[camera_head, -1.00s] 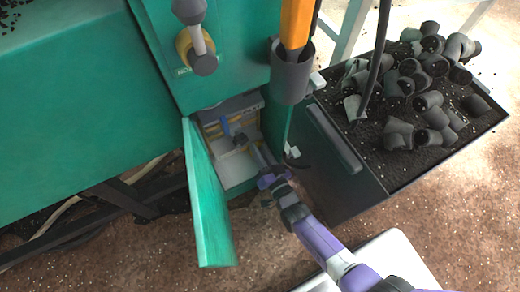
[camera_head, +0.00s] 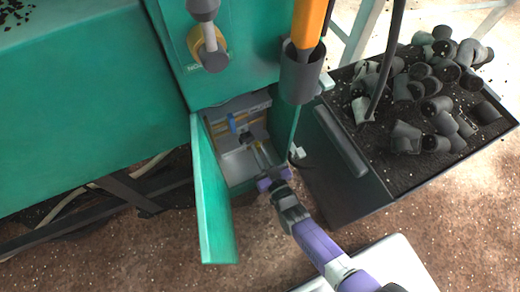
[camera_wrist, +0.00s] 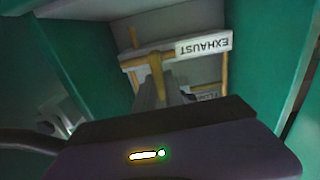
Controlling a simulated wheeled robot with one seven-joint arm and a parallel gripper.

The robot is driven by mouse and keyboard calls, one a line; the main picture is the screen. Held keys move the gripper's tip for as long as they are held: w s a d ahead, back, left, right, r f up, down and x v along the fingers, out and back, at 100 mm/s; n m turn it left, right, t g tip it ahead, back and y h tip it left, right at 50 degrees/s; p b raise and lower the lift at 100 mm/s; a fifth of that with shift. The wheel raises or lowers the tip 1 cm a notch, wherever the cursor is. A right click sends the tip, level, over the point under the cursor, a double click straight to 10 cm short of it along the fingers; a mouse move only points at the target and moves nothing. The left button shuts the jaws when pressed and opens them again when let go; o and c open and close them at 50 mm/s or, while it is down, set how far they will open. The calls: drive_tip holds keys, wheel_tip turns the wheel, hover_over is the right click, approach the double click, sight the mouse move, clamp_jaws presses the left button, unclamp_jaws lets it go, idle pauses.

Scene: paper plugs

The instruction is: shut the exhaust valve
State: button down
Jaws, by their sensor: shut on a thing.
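The exhaust valve's brass-coloured pipework (camera_wrist: 156,66) sits in the open cabinet, beside a white label reading EXHAUST (camera_wrist: 204,47), upside down in the wrist view. My gripper (camera_head: 250,141) reaches into the cabinet from the lower right. Its dark fingers (camera_wrist: 163,90) are close together at the brass valve part and shut on it; the gripped part is mostly hidden between them. In the head view a blue handle (camera_head: 232,123) shows just left of the fingertips. I cannot tell which valve that handle belongs to.
The green cabinet door (camera_head: 212,195) hangs open left of my arm. A dark grey cup (camera_head: 301,72) holding an orange post is above right. A black tray (camera_head: 385,176) of dark plugs stands at right. A second label (camera_wrist: 208,97) is partly hidden.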

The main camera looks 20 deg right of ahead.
drive_tip(key=shift+a+f, duration=0.1)
drive_tip(key=c, duration=1.4)
unclamp_jaws()
drive_tip(key=shift+c, duration=0.2)
drive_tip(key=s+p, duration=0.2)
drive_tip(key=s, duration=0.6)
drive_tip(key=shift+p, duration=0.3)
